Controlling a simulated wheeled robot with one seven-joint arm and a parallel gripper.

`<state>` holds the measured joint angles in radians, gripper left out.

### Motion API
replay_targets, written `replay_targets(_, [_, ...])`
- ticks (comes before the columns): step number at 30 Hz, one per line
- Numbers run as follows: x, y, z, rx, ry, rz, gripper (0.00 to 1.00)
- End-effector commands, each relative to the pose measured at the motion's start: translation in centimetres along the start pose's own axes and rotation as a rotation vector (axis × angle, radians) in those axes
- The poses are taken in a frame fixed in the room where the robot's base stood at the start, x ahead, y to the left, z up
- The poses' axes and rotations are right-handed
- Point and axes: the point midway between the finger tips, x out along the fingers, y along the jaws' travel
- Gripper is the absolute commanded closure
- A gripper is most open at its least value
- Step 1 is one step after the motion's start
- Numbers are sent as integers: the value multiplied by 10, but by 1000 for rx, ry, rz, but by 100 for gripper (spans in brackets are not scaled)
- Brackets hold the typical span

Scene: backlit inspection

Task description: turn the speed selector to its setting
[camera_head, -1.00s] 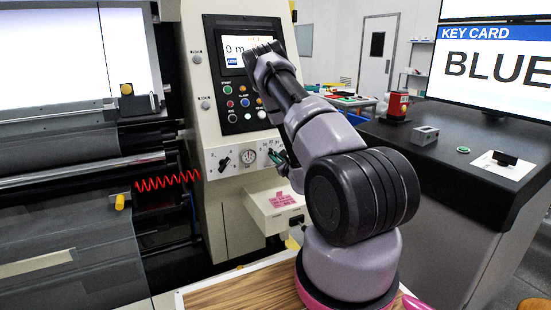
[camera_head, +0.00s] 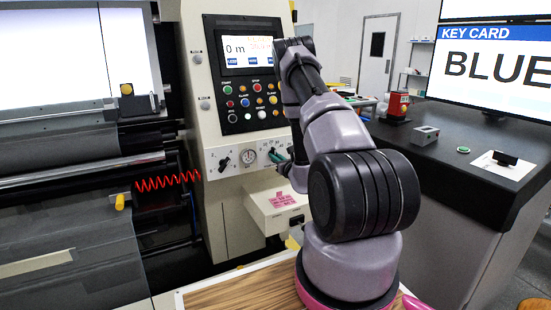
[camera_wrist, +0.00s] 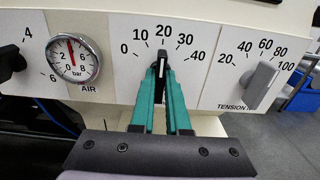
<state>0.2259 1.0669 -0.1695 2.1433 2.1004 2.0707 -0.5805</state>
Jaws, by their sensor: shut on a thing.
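The selector (camera_wrist: 162,57) is a black knob with a white line, on a pale panel with a scale from 0 to 40. Its name label is not visible. In the wrist view its white line stands nearly upright, pointing at about 20. My gripper (camera_wrist: 161,78) has teal fingers shut on the knob from below, one on each side. In the head view my gripper (camera_head: 276,156) is at the machine's lower panel, and my arm partly hides the scale.
An air gauge (camera_wrist: 73,58) and another black knob (camera_wrist: 12,62) are left of the selector. A grey tension knob (camera_wrist: 260,84) is to its right. A button panel with a screen (camera_head: 248,55) stands above. A monitor (camera_head: 495,60) reads KEY CARD BLUE.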

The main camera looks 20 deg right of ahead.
Motion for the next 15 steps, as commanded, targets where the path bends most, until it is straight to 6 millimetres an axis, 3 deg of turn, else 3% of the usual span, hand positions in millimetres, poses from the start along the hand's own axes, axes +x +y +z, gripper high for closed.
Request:
replay_targets(6, [-1, 0, -2, -1, 5, 0, 100])
replay_targets(7, [-1, 0, -2, -1, 5, 0, 75])
replay_targets(9, [-1, 0, -2, -1, 4, 0, 56])
replay_targets(15, [-1, 0, -1, -1, 2, 0, 56])
